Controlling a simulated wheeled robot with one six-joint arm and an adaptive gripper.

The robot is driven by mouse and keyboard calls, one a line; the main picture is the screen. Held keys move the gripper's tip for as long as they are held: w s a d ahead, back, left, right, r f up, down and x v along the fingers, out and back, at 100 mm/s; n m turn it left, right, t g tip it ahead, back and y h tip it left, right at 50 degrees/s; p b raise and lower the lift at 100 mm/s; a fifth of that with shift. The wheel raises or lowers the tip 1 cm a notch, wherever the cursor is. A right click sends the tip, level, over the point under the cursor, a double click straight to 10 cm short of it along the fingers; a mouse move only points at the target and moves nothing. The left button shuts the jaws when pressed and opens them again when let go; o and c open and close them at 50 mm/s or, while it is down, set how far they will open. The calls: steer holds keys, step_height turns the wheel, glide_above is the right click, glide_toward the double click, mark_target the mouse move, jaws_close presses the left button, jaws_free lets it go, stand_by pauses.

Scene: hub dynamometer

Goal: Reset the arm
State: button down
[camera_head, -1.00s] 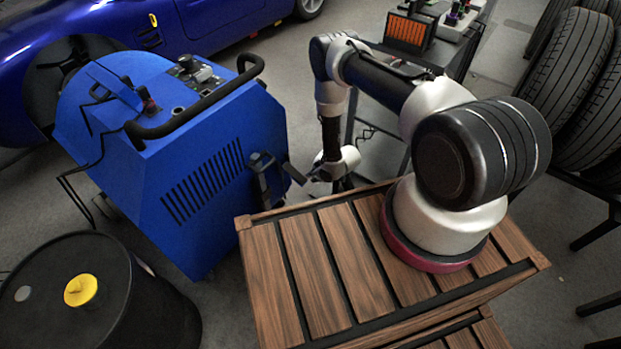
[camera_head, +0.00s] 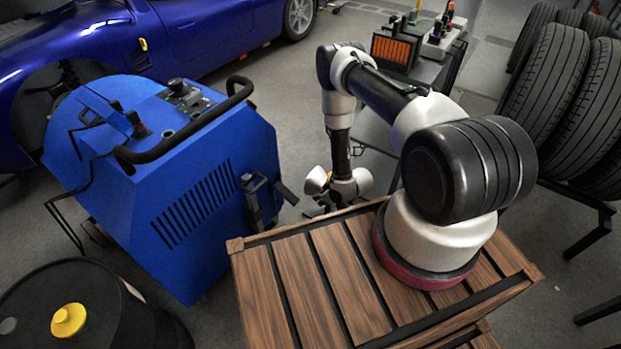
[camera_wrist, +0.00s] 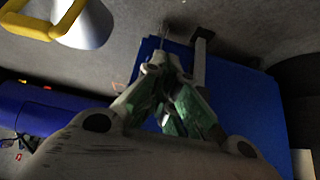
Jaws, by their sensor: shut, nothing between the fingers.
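My arm folds down in front of the blue dynamometer machine (camera_head: 190,190). In the head view my gripper (camera_head: 311,209) is small and dark, low beside the machine's right side, partly lost behind the edge of the wooden deck under my arm. In the wrist view my gripper (camera_wrist: 168,64) has its green-padded fingers drawn together, with nothing held between them. The blue machine (camera_wrist: 245,105) lies behind the fingers there. A dark latch handle (camera_head: 262,198) sticks out from the machine's side, left of my gripper and apart from it in the head view.
A black drum (camera_head: 100,310) with a yellow cap stands front left. A blue car (camera_head: 215,28) is behind the machine. A dark cart (camera_head: 440,70) with tools stands behind my arm. A rack of tyres (camera_head: 550,85) is on the right. Grey floor shows between machine and cart.

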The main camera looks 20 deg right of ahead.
steer(key=s+d+m+g+h, duration=0.1)
steer(key=s+d+g, duration=0.2)
steer(key=s, duration=0.4)
steer(key=s+d+m+g+h, duration=0.1)
steer(key=s+d+g+h, duration=0.15)
steer(key=s, duration=0.45)
steer(key=d+r+m+g+h, duration=0.1)
steer(key=d+r+m+g, duration=0.1)
steer(key=r, duration=1.6)
steer(key=d+r+m+g+h, duration=0.1)
steer(key=d+r+m+g, duration=0.15)
steer(key=r, duration=1.65)
steer(key=s+r+t, duration=0.3)
steer(key=s+r, duration=0.1)
steer(key=r, duration=0.7)
steer(key=s+a+r+t+y, duration=0.1)
steer(key=s+r, duration=0.3)
steer(key=r, duration=0.7)
steer(key=s+a+r+t, duration=0.1)
steer(key=s+r+t, duration=0.3)
steer(key=r, duration=0.7)
steer(key=shift+a+r+m+t, duration=0.15)
steer(key=shift+a+m+t, duration=0.1)
steer(key=shift+m+t, duration=0.1)
steer(key=shift+s, duration=0.1)
